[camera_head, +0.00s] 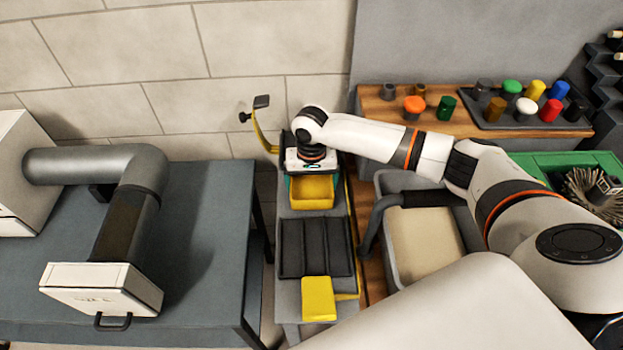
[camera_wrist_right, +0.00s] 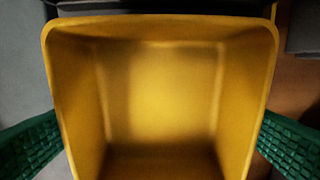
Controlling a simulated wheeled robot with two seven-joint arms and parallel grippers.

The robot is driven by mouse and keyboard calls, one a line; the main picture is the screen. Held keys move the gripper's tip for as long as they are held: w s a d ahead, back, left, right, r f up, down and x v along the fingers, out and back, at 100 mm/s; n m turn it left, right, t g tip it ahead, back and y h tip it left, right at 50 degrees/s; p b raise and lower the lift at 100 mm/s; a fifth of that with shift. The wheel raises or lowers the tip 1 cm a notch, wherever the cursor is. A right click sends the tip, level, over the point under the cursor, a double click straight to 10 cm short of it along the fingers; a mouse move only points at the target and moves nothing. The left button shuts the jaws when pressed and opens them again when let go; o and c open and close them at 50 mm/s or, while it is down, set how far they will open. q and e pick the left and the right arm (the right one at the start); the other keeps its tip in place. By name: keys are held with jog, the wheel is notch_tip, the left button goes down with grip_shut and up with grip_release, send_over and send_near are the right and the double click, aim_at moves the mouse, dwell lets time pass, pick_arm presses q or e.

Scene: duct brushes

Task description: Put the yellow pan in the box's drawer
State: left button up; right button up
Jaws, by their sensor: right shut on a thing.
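The yellow pan (camera_head: 312,193) is an open, square-sided tray at the far end of a narrow grey stand. My right gripper (camera_head: 312,180) is above it with green finger pads, shut on the pan. In the right wrist view the empty inside of the pan (camera_wrist_right: 165,95) fills the picture, with a green pad on each side. I cannot tell whether the pan still touches the stand. A white box (camera_head: 85,280) with a dark handle (camera_head: 113,322) at its front joins a grey duct; no opened drawer shows. My left gripper is not in view.
The duct (camera_head: 130,165) bends over the blue-grey table (camera_head: 200,260). The narrow stand (camera_head: 286,295) also holds a black padded tray (camera_head: 315,248) and a yellow block (camera_head: 318,298). A grey bin (camera_head: 390,185), coloured knobs on a wooden bench and a green crate (camera_head: 580,158) lie right.

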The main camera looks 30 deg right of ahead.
jog(key=shift+f, duration=0.25)
jog(key=o, duration=0.7)
